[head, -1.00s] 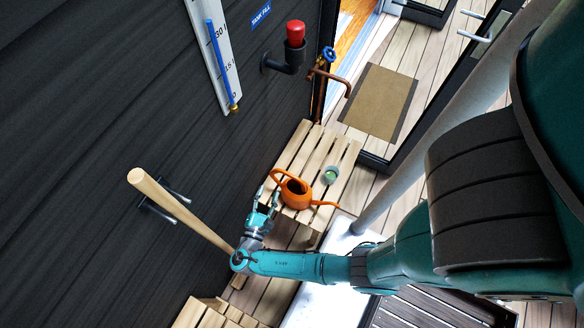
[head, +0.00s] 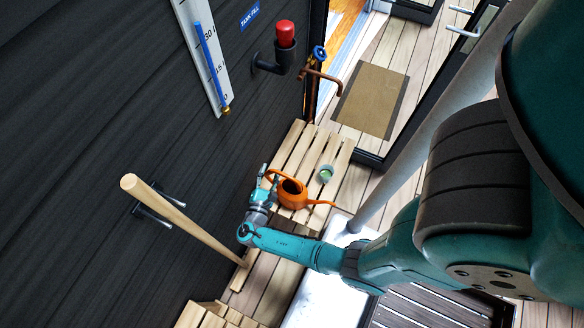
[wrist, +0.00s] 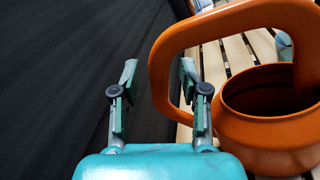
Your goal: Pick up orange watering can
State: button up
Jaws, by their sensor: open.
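The orange watering can (head: 293,193) stands upright on a slatted wooden bench (head: 330,152), its handle toward my gripper and its spout pointing right in the head view. My gripper (head: 264,180) is beside the handle, close to the dark wall. In the wrist view my gripper (wrist: 158,75) is open with nothing between its fingers. There the can (wrist: 265,130) fills the right side, and the near side of its handle loop appears next to or overlapping the right finger. I cannot tell whether they touch.
A small grey-green pot (head: 326,174) stands beside the can on the bench. A dark plank wall (head: 110,100) rises close on the left. A wooden handle (head: 190,225) leans near my arm. A copper tap (head: 320,73) and red-capped pipe (head: 284,38) stick out above the bench.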

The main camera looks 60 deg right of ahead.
jog(key=shift+d, duration=0.25)
grip_shut()
jog(key=shift+r, duration=0.15)
